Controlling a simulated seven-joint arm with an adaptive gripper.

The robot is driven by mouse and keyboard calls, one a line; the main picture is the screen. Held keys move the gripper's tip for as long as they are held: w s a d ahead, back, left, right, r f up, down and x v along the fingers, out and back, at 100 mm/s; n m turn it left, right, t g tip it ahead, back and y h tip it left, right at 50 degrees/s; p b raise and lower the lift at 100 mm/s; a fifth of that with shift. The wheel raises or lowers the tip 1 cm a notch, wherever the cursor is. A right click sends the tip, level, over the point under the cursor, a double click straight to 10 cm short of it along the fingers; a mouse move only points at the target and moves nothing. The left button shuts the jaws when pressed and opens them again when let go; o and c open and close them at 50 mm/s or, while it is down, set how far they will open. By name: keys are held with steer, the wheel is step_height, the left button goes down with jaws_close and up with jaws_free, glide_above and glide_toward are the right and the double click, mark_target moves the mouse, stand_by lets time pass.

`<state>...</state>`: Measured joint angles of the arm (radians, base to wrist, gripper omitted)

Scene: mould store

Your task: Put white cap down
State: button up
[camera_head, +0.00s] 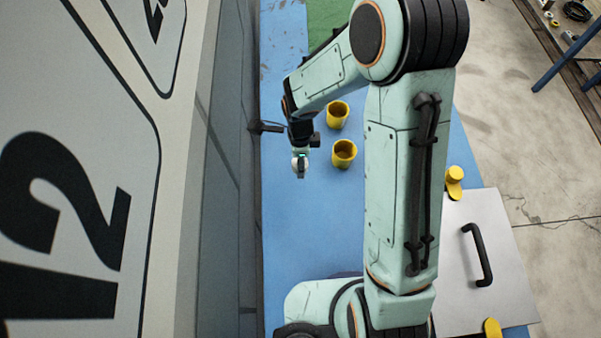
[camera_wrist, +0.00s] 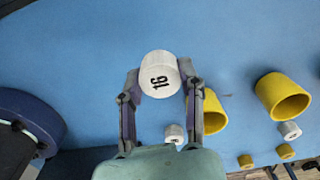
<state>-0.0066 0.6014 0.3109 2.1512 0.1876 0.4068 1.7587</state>
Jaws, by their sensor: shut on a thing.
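In the wrist view a white cap (camera_wrist: 158,74) with a black number, which looks like 16, sits between the two fingers of my gripper (camera_wrist: 160,82). My gripper is shut on it. I cannot tell how high the cap is above the table.
Two open yellow cups (camera_head: 338,114) (camera_head: 344,153) stand right of my gripper. The wrist view shows other small white caps (camera_wrist: 174,133) (camera_wrist: 290,130) and yellow ones (camera_wrist: 285,151). A grey wall panel (camera_head: 225,130) rises left of the table. A metal plate with a black handle (camera_head: 478,255) lies at right.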

steer(key=shift+f, duration=2.8)
steer(key=shift+f, duration=0.1)
steer(key=o, duration=0.8)
